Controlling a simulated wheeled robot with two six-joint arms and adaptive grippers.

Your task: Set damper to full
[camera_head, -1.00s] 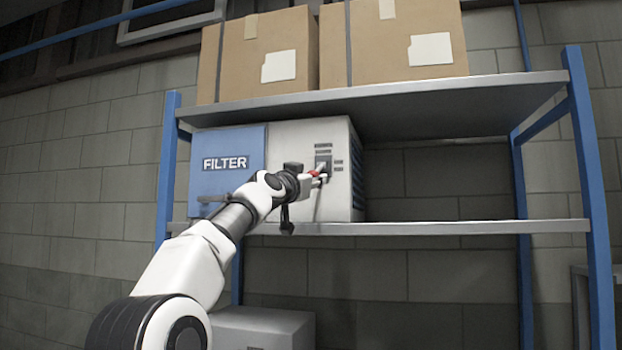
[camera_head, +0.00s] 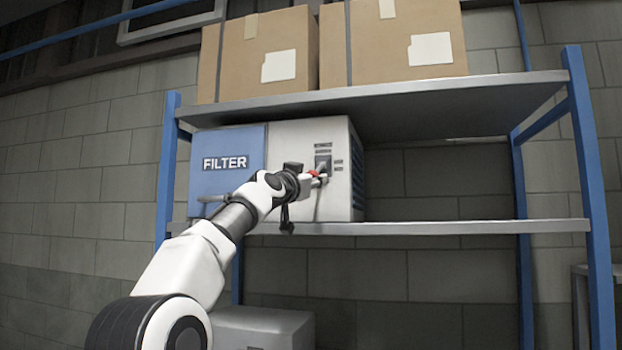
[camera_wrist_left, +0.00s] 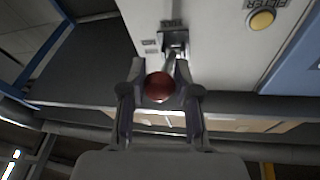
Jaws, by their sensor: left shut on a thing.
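The filter unit (camera_head: 292,138), a white box with a blue door marked FILTER (camera_head: 225,150), stands on the middle shelf. The damper lever has a red knob (camera_wrist_left: 160,87) and a metal stem that runs into a dark slot plate (camera_head: 324,163) on the white face. My left gripper (camera_head: 318,179) is at the lever, with its fingers either side of the red knob, shut on it. In the left wrist view the gripper (camera_wrist_left: 160,95) shows the knob between its fingertips. The knob is partly hidden in the head view. My right gripper is not in view.
Two cardboard boxes (camera_head: 393,45) sit on the upper shelf (camera_head: 400,95), close above the unit. The middle shelf (camera_head: 450,228) is bare right of the unit. Blue posts (camera_head: 590,190) frame the rack. A grey box (camera_head: 262,328) stands below. A yellow button (camera_wrist_left: 262,20) shows on the unit.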

